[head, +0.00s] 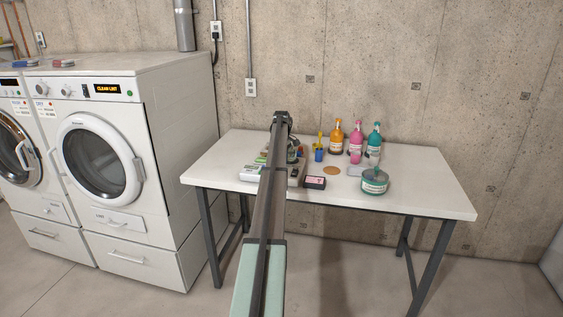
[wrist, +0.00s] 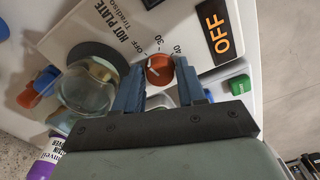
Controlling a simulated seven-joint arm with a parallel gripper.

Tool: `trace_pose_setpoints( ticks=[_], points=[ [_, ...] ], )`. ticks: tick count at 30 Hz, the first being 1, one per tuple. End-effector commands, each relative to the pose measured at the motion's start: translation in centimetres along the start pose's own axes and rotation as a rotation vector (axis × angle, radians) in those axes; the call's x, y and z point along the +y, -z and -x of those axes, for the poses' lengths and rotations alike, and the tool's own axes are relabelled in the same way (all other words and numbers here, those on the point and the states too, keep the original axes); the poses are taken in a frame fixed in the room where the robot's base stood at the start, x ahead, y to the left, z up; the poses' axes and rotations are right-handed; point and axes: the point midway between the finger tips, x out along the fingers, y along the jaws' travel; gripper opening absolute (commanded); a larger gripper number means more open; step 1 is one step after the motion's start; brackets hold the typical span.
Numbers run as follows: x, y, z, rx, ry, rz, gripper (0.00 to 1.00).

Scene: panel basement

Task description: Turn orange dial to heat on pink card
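The orange dial (wrist: 159,71) shows in the wrist view with a white pointer line, beside marks reading 30 and 40. It is on the white hot plate (wrist: 112,28), whose display reads OFF. My gripper (wrist: 160,72) has its two blue-grey fingers on either side of the dial, close to its edges. I cannot tell whether they touch it. In the head view my arm covers part of the hot plate (head: 252,172) and hides the dial. A pink card (head: 314,181) lies on a dark block on the table; its writing is too small to read.
A glass vessel (wrist: 85,88) stands beside the dial, close to my left finger. A green button (wrist: 240,83) lies right of the dial. On the white table (head: 420,192) are orange (head: 336,136), pink (head: 355,142) and teal (head: 374,140) bottles and a teal tub (head: 374,182).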

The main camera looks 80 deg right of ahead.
Motion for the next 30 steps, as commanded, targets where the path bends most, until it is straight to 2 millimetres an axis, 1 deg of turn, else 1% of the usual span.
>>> trace_pose_setpoints(
  ticks=[1,2,11,20,26,30],
  points=[
    [0.00,0.00,0.01,0.000,0.000,0.000,0.34],
    [-0.01,0.00,0.02,0.000,0.000,0.000,0.32],
    [0.00,0.00,0.03,0.000,0.000,0.000,0.03],
    [0.00,0.00,0.05,0.000,0.000,-0.041,0.03],
    [0.00,0.01,0.06,0.000,0.000,-0.152,0.03],
    [0.00,0.01,0.07,0.000,0.000,-0.270,0.03]
  ],
)
